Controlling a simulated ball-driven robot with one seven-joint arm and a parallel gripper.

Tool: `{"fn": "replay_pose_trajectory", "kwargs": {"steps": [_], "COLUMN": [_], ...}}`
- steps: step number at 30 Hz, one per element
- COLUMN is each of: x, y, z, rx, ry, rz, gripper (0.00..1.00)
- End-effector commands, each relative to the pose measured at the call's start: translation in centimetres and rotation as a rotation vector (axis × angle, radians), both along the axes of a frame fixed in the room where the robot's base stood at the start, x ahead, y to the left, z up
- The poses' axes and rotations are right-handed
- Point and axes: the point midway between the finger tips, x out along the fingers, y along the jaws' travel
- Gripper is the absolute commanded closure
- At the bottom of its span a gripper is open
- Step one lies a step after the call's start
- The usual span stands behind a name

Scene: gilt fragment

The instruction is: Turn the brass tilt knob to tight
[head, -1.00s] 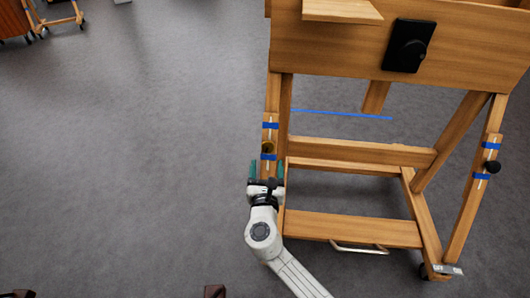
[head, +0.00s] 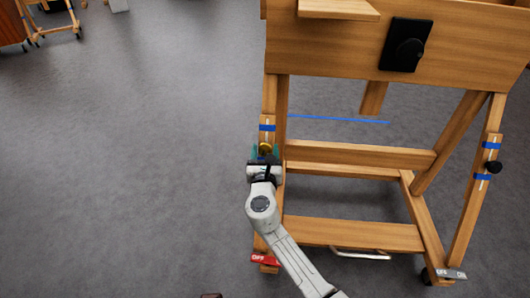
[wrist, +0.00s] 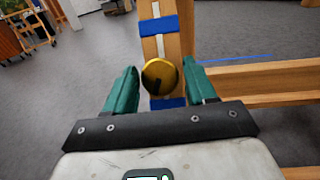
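The brass tilt knob (wrist: 160,76) is a round gold disc with a dark mark on its face, on the easel's left wooden post between two blue tape bands. In the head view the brass knob (head: 265,149) shows just beyond my gripper. My gripper (wrist: 161,92) is open, with one green finger on each side of the knob and gaps between. In the head view my gripper (head: 265,156) is at the left post. Whether the fingertips reach past the knob's face, I cannot tell.
A black knob (head: 494,167) is on the right post. A red OFF pedal (head: 265,259) and a grey pedal (head: 452,273) are at the feet.

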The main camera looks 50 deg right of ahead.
Motion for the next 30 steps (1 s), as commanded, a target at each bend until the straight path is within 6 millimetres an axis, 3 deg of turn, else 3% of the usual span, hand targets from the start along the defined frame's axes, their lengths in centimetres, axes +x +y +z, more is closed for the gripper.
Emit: {"fn": "replay_pose_trajectory", "kwargs": {"steps": [13,30], "x": [-0.01,0.15], "y": [0.01,0.15], "z": [-0.01,-0.28], "rx": [0.000,0.114], "ry": [0.000,-0.147], "rz": [0.000,-0.097], "gripper": [0.86,0.87]}}
